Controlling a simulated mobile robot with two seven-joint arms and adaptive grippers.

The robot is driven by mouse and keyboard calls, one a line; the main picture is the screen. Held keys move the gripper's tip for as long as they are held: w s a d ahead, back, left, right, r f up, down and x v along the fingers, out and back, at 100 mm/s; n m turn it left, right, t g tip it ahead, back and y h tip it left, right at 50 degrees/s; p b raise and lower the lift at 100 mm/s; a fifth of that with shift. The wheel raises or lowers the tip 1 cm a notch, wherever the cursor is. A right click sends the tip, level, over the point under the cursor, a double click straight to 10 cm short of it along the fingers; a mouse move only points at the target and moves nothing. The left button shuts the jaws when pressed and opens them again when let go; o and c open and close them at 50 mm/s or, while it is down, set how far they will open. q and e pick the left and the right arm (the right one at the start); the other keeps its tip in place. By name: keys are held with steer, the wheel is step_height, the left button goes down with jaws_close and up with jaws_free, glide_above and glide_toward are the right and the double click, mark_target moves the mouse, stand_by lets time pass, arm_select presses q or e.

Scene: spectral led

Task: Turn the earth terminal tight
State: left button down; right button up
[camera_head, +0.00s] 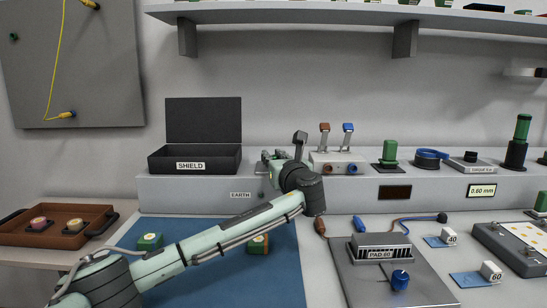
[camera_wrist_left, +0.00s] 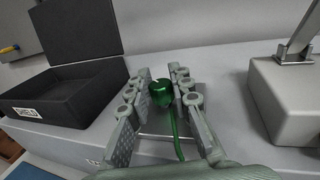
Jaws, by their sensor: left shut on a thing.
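The earth terminal shows in the left wrist view as a dark green rounded knob (camera_wrist_left: 161,92) with a white mark on top. A green wire (camera_wrist_left: 175,135) runs from it toward the near side. My left gripper (camera_wrist_left: 167,88) has its two fingers on either side of the knob and is shut on it. In the head view my left gripper (camera_head: 272,158) is over the grey bench ledge, just right of the EARTH label (camera_head: 241,195). There the gripper and arm hide most of the terminal. My right gripper is in neither view.
A black open SHIELD box (camera_head: 177,163) stands left of my gripper. A light box with brown and blue levers (camera_head: 350,158) stands close on its right. My left arm crosses above a blue mat (camera_head: 285,270).

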arm_select(q)
steer(key=m+h, duration=0.1)
steer(key=h, duration=0.1)
steer(key=m+h+p, duration=0.1)
steer(key=h, duration=0.1)
steer(key=shift+a+r+m+t+p, duration=0.1)
steer(key=shift+a+m+t+p, duration=0.05)
steer(key=shift+m+t+p, duration=0.2)
steer(key=shift+m+h, duration=0.55)
steer(key=shift+h, duration=0.45)
steer(key=m+g+h, duration=0.1)
steer(key=m+h, duration=0.1)
steer(key=h, duration=0.1)
steer(key=m+h, duration=0.2)
steer(key=h, duration=0.1)
steer(key=shift+w+g, duration=0.1)
steer(key=shift+g, duration=0.25)
steer(key=shift+m+g+h, duration=1)
steer(key=shift+m+h, duration=0.4)
steer(key=shift+h, duration=0.5)
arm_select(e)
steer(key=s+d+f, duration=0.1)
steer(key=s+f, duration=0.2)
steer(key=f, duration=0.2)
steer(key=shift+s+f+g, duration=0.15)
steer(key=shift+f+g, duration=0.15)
arm_select(q)
steer(key=c, duration=1.3)
jaws_free()
